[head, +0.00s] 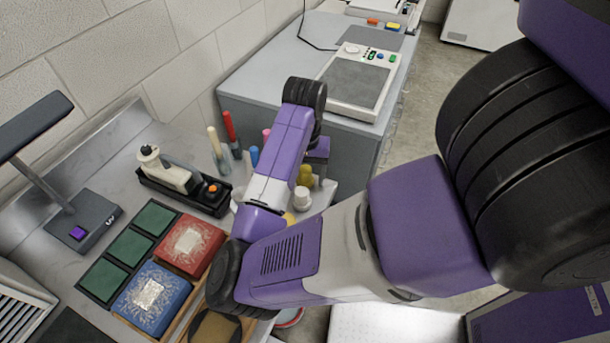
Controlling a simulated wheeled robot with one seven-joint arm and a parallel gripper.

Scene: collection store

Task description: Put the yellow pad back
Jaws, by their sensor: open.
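A yellow rounded piece (305,175), which may be the yellow pad, stands near the right end of the grey worktop. A white rounded piece (302,198) stands just in front of it. A second patch of yellow (289,218) shows low beside my arm, mostly hidden. My gripper (318,169) points down at the worktop's right end, open, close by the first yellow piece. Its fingertips are small and partly hidden, so I cannot tell whether they touch or surround anything.
Colored upright tools (231,131) stand behind my arm. A black tray (185,190) holds a cream device. Green squares (130,246), a red ornate book (190,244) and a blue one (152,298) lie in front. A grey cabinet (262,83) bears a panelled device (357,83).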

